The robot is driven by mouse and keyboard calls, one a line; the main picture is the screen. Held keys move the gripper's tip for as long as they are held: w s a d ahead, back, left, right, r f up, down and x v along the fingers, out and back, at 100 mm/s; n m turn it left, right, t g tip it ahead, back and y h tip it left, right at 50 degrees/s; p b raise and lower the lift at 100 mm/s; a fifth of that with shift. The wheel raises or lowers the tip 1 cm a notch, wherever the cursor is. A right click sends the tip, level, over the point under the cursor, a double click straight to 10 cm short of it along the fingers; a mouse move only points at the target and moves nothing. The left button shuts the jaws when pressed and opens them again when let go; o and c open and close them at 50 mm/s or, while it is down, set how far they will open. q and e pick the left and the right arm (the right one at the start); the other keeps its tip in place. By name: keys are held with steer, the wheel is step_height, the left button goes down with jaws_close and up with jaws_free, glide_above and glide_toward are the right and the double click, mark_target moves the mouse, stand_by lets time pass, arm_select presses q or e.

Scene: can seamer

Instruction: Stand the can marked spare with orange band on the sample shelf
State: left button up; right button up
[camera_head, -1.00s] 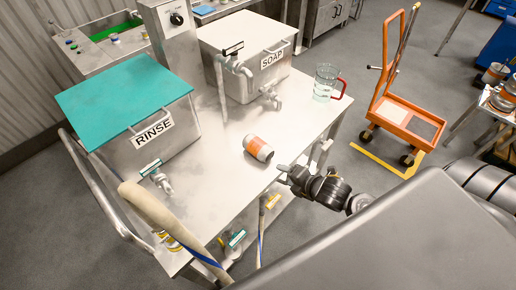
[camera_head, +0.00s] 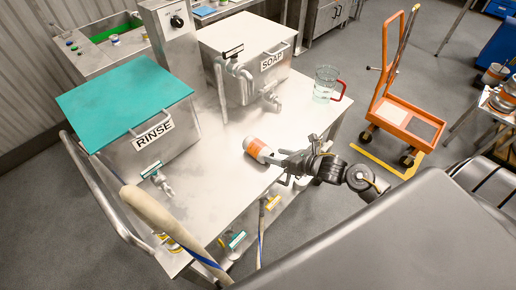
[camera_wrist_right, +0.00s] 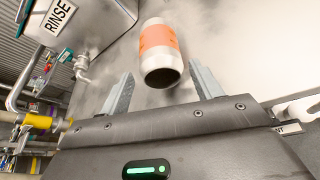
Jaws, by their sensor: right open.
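The can with the orange band (camera_head: 257,149) lies on its side on the steel table, between the rinse tank and the table's right edge. In the right wrist view the can (camera_wrist_right: 157,45) shows its dark round end toward me. My right gripper (camera_head: 277,160) is low over the table at the can's near end. Its two fingers (camera_wrist_right: 162,72) stand apart, one to either side of the can's near end, and hold nothing. I cannot read a spare mark on the can. My left gripper is not in view. I cannot identify the sample shelf.
The rinse tank (camera_head: 150,125) and soap tank (camera_head: 245,65) stand on the table with taps facing forward. A glass jug with a red handle (camera_head: 325,85) stands at the far right corner. An orange cart (camera_head: 400,118) is on the floor beyond. More cans (camera_head: 506,97) sit at far right.

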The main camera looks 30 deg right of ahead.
mark_target(262, 151)
steer(key=shift+x, duration=1.1)
steer(key=shift+w+a+p, duration=0.15)
steer(key=shift+w+p, duration=0.1)
steer(key=shift+p, duration=0.15)
steer(key=p+x, duration=0.1)
steer(key=x, duration=0.3)
steer(key=shift+w+a+f+p, duration=0.15)
steer(key=shift+w+a+p, duration=0.05)
steer(key=shift+w+p, duration=0.1)
steer(key=shift+s, duration=0.1)
steer(key=c, duration=0.6)
